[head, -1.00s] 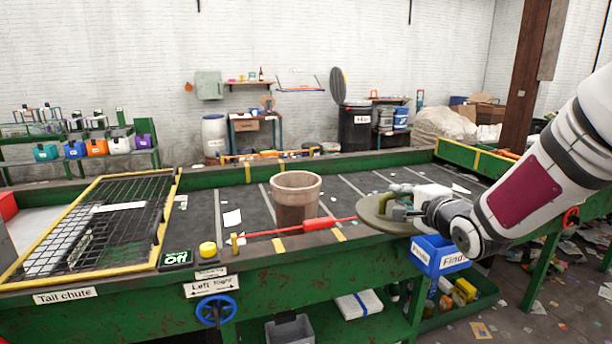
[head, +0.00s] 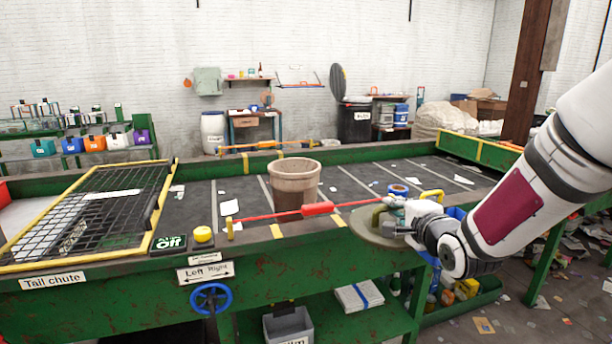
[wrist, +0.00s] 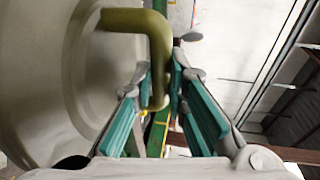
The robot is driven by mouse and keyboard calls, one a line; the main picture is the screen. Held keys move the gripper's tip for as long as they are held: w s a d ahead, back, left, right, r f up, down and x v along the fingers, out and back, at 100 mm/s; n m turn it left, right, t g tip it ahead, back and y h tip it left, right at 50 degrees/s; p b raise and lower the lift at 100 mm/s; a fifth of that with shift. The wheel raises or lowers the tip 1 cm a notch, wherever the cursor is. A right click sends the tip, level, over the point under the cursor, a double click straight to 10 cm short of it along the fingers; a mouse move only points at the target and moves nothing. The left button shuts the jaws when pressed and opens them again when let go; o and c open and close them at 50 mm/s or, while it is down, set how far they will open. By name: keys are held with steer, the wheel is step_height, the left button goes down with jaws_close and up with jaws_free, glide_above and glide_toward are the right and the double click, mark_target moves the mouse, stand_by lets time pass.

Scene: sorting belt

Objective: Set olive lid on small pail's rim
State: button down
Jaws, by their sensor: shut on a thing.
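The small pail (head: 294,187), brownish and open-topped, stands upright on the dark belt. The olive lid (head: 378,230) is a round disc, to the right of the pail and apart from it, over the belt's near edge. My gripper (head: 396,212) is shut on the lid's handle, on the lid's right side. In the wrist view the olive bent handle (wrist: 150,50) runs between my gripper's teal-padded fingers (wrist: 160,95), and the lid's face (wrist: 60,90) fills the left. The pail is not visible in the wrist view.
A red bar (head: 318,209) crosses the near belt edge before the pail. A blue tape roll (head: 398,190) and paper scraps lie on the belt. A yellow-framed mesh grate (head: 90,215) covers the left end. A yellow button (head: 203,234) stands on the near rail.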

step_height(320, 180, down, 23)
steer(key=a+m+h+b, duration=0.1)
steer(key=m+h+b, duration=0.1)
steer(key=b, duration=1.3)
steer(key=s+r+n+g+y+p, duration=0.1)
steer(key=s+r+n+y+p, duration=0.25)
steer(key=s+p, duration=0.45)
steer(key=s+r+n+g+y+p, duration=0.1)
steer(key=s+r+n+y+p, duration=0.25)
steer(key=p, duration=0.85)
steer(key=shift+w+a+f+m+t+h+b, duration=0.1)
steer(key=shift+w+f+m+t+h, duration=0.2)
steer(key=shift+w+m+h, duration=0.75)
steer(key=shift+w+a+f+m+t+h+b, duration=0.1)
steer(key=shift+w+m+t+h, duration=0.45)
steer(key=shift+m+h, duration=0.75)
steer(key=shift+w+f+m+t+h+b, duration=0.15)
steer(key=shift+w+m+t+h, duration=0.1)
steer(key=shift+w+m+h, duration=0.9)
steer(key=shift+s, duration=0.25)
